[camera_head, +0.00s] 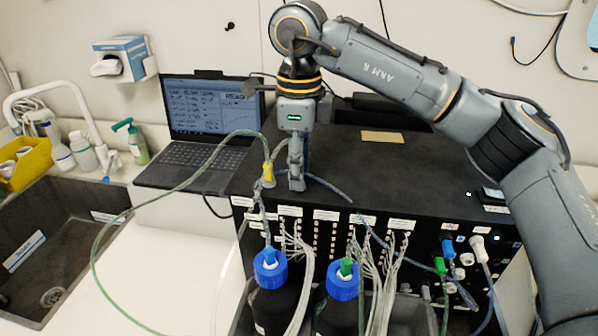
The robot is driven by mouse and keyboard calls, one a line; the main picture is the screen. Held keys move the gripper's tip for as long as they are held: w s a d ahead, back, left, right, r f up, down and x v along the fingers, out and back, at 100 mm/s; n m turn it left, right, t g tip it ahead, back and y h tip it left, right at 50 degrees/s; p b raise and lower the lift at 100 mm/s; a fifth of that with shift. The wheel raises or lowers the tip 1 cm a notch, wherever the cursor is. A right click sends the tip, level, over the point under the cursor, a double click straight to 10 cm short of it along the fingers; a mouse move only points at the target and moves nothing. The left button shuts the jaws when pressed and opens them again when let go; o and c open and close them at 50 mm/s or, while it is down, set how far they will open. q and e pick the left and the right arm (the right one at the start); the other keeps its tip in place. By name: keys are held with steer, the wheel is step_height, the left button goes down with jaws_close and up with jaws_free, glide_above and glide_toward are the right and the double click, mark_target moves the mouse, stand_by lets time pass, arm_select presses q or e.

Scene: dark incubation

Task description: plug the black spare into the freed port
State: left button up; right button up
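My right gripper (297,184) points down over the front edge of the top of the black instrument box (400,170), left of its middle. Its fingers are seen nearly edge-on, so I cannot tell whether they are open or shut. A yellow connector (267,170) with a green-grey tube is just left of the fingers. A thin blue-grey tube runs right from beside the fingertips. At the box's front right are a blue plug (448,248), a green plug (440,266) and a white plug (478,246) with cables. I cannot make out the black spare or a freed port. My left gripper is out of view.
Two dark bottles with blue caps (270,268) (343,281) stand before the box among pale cable bundles. A laptop (213,112) is behind left. A sink (55,240) is at the left. White counter (150,270) lies clear except for the green tube.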

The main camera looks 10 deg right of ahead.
jaws_close()
steer(key=shift+r, duration=0.1)
steer(key=shift+r+p, duration=2.1)
steer(key=shift+r, duration=0.85)
steer(key=shift+f, duration=0.1)
